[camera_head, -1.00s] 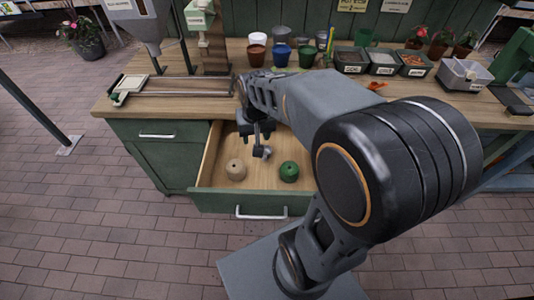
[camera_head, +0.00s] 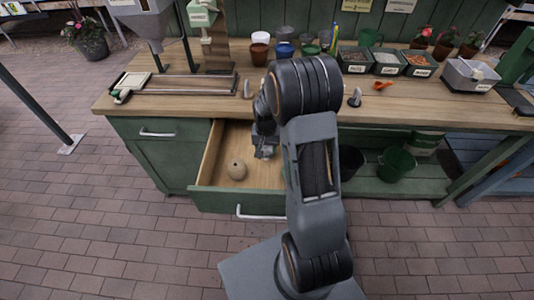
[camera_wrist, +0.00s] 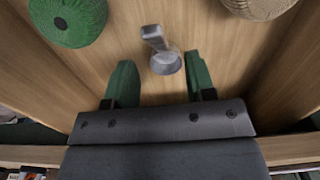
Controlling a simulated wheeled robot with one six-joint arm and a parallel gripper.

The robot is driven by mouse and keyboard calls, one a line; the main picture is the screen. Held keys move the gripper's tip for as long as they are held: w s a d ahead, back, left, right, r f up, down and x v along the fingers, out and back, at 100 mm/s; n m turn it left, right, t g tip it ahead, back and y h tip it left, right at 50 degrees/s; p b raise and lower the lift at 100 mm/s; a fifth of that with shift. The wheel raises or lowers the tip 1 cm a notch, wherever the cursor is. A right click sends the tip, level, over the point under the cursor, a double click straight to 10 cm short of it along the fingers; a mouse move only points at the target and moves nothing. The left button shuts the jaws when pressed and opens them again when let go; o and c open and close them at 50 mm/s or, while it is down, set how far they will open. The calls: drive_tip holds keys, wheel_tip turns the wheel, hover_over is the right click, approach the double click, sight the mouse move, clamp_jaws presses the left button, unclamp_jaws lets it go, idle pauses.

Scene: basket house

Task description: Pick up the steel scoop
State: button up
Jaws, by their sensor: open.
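The steel scoop (camera_wrist: 166,62) lies in the open drawer, in the upper middle of the wrist view, with its short grey handle pointing away from my gripper. In the head view, the scoop (camera_head: 264,153) shows only as a small grey shape just below my gripper (camera_head: 265,138). My gripper is open in the wrist view (camera_wrist: 159,75), its two green fingers apart on either side of the scoop's bowl. I see a gap between each finger and the scoop. The height between them is hard to tell.
A green twine ball (camera_wrist: 68,20) and a tan twine ball (camera_wrist: 258,5) lie in the drawer beyond the scoop. The drawer's wooden walls (camera_head: 207,155) close in on both sides. The workbench (camera_head: 185,103) above holds pots, labelled trays and a frame.

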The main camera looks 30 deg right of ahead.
drive_tip(key=shift+d+f, duration=0.1)
drive_tip(key=shift+f, duration=2.85)
drive_tip(key=shift+c, duration=0.2)
clamp_jaws()
